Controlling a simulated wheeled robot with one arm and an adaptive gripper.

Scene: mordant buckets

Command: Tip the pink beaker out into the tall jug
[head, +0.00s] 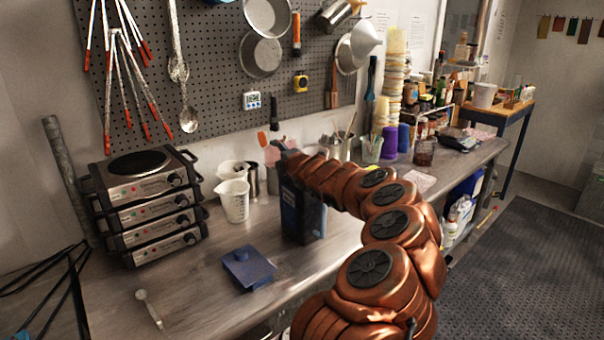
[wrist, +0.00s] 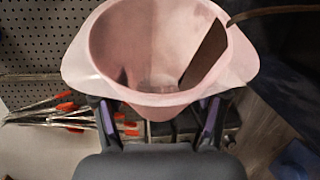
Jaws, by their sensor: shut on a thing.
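The pink beaker (wrist: 120,45) is held in my gripper (wrist: 160,125); its wide mouth and interior fill the wrist view. It looks tipped well over, as the hanging thermometers lie sideways in that view. A brown patch (wrist: 205,55) lies inside by the rim, and a brown band (wrist: 275,11) runs past the lip to the right, like liquid pouring. In the head view the beaker (head: 268,150) shows small and partly hidden at my gripper (head: 281,147), above a grey metal vessel (head: 252,180), possibly the tall jug. I cannot tell where the band lands.
White measuring jugs (head: 234,201) stand left of my arm. A dark blue container (head: 291,212) stands under it, with a blue flat box (head: 248,268) in front. Stacked hotplates (head: 145,210) stand at the left. The pegboard (head: 215,75) rises behind. The front bench is mostly clear.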

